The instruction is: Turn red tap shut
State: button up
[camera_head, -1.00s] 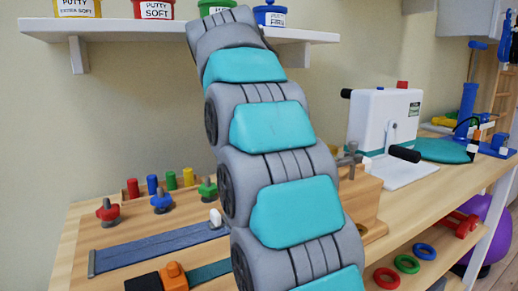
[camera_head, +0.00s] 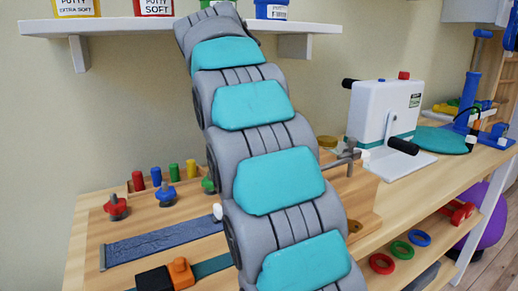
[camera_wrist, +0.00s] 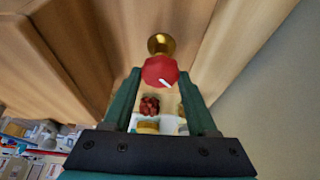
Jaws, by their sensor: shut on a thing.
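The red tap (camera_wrist: 160,71) is a faceted red knob with a white mark on its face, on a brass stem (camera_wrist: 161,44) that meets pale wood. It shows in the wrist view, between the tips of my two dark green fingers. My gripper (camera_wrist: 160,78) is shut on the knob, one finger at each side. The white mark slants down to the right. In the head view my grey and teal arm fills the middle and hides my gripper and the tap.
Wooden panels (camera_wrist: 60,50) stand close on the left in the wrist view. In the head view the bench holds a red knob (camera_head: 116,207), a blue knob (camera_head: 167,196), a blue strap (camera_head: 160,243) and a white crank machine (camera_head: 383,115). A shelf (camera_head: 110,25) with putty tubs hangs above.

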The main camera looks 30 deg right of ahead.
jog(key=o, duration=1.4)
jog(key=shift+c, duration=0.2)
jog(key=shift+f, duration=0.1)
